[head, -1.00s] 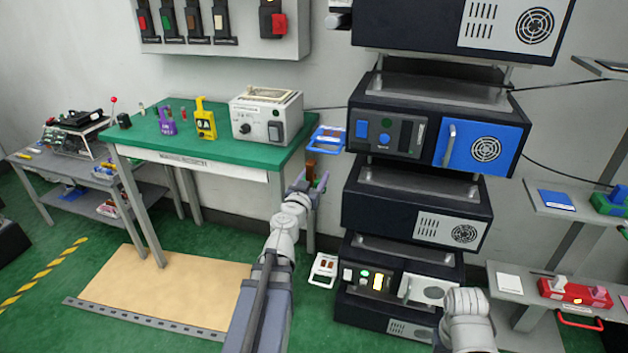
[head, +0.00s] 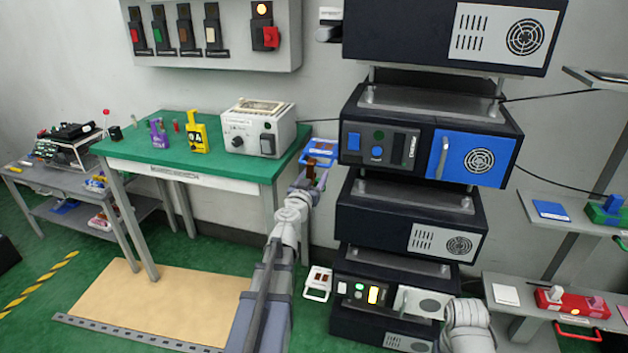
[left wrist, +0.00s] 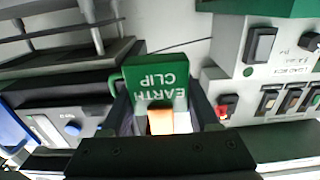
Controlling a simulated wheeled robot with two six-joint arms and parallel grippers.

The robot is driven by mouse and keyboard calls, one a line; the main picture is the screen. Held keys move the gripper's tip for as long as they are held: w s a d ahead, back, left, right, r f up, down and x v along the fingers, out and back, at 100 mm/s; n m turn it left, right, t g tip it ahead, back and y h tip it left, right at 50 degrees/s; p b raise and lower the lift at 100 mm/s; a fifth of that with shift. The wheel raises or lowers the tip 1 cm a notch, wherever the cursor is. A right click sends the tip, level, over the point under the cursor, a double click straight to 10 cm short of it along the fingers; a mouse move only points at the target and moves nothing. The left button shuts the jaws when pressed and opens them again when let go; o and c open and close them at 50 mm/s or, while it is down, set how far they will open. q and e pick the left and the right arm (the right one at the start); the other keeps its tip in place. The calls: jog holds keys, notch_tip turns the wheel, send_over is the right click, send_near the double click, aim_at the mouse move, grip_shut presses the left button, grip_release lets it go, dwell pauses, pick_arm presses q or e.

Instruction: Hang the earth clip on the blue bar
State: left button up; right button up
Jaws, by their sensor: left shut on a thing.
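The earth clip is a green block (left wrist: 158,82) with an orange-copper part below its label. The label reads upside down in the left wrist view. My left gripper (head: 311,178) is shut on it, and the dark fingers flank it in the left wrist view. In the head view, the clip (head: 312,171) is small and partly hidden by the fingers. A blue frame with a bar (head: 320,150) sticks out to the left of the blue-fronted unit, just above and beyond my left gripper in the picture. I cannot tell whether they touch. My right gripper is not in view.
The rack with the blue-fronted unit (head: 380,143) stands just right of my left gripper. A white frame (head: 318,283) sticks out lower down. A green table (head: 150,135) with a grey box (head: 258,128) is at the left. Shelves (head: 535,300) stand at the right.

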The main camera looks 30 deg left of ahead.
pick_arm(q)
jog(key=w, duration=0.2)
jog(key=w+f+b, duration=0.1)
jog(key=shift+a, duration=0.3)
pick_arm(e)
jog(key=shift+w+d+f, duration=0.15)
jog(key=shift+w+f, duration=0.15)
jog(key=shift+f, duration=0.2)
pick_arm(q)
jog(key=o, duration=1.4)
jog(key=shift+o, duration=0.2)
jog(key=shift+s, duration=0.1)
jog(key=v, duration=0.7)
jog(key=shift+s, duration=0.3)
